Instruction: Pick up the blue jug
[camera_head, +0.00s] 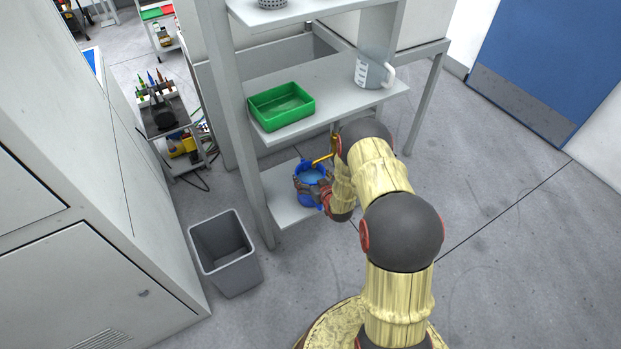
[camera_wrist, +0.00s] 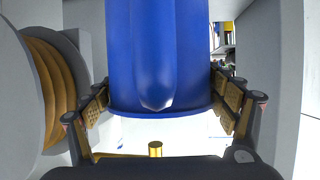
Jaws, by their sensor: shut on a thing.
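The blue jug (camera_head: 313,176) is at the lower shelf of the grey rack in the head view, partly hidden by my arm and gripper. In the wrist view the jug (camera_wrist: 158,55) fills the upper middle, upright, with its base rim showing. My gripper (camera_wrist: 160,98) has one finger on each side of the jug, shut on it. In the head view my gripper (camera_head: 318,187) is at the jug's near side. I cannot tell whether the jug's base touches the shelf.
A rack post (camera_head: 247,150) stands left of the jug. A grey bin (camera_head: 226,252) stands on the floor. Floor at right is clear.

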